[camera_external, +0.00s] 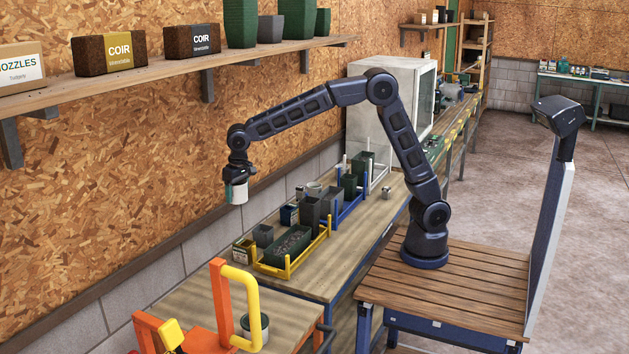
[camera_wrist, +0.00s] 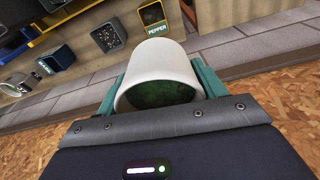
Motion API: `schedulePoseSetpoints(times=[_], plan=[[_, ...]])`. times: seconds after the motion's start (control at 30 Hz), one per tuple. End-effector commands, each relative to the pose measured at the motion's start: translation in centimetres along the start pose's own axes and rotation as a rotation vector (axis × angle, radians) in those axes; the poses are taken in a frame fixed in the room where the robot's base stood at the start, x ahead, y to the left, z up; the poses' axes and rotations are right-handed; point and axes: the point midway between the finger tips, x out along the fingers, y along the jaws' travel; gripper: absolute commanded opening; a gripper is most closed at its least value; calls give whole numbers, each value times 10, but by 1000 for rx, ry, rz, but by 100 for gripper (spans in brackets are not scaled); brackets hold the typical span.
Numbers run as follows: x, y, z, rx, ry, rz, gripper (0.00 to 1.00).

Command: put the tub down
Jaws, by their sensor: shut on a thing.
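A white tub (camera_external: 238,192) hangs from my gripper (camera_external: 237,174) in the external view, in the air near the wall and left of the workbench (camera_external: 312,276). The wrist view shows the white tub (camera_wrist: 160,60) between the teal fingers of my gripper (camera_wrist: 161,78), one finger on each side. The tub's open end faces the wrist camera, and dark green shows inside. What lies directly under the tub cannot be told for sure.
A yellow rack (camera_external: 290,270) with a dark tray, several dark pots and a pepper box (camera_wrist: 152,15) stand on the bench. An orange and yellow machine (camera_external: 222,300) with a pot (camera_external: 256,328) stands in front. A shelf (camera_external: 190,62) runs along the wall.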

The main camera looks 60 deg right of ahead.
Motion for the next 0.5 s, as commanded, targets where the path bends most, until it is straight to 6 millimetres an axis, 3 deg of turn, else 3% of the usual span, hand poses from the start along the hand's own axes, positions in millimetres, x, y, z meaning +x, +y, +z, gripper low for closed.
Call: schedulePoseSetpoints(times=[0.03, 0.2, 0.5], plan=[[-2, -21, 15, -31, 0, -5, 41], [-8, -79, 62, -121, 0, -18, 41], [-18, -158, 145, -256, -2, -36, 41]])
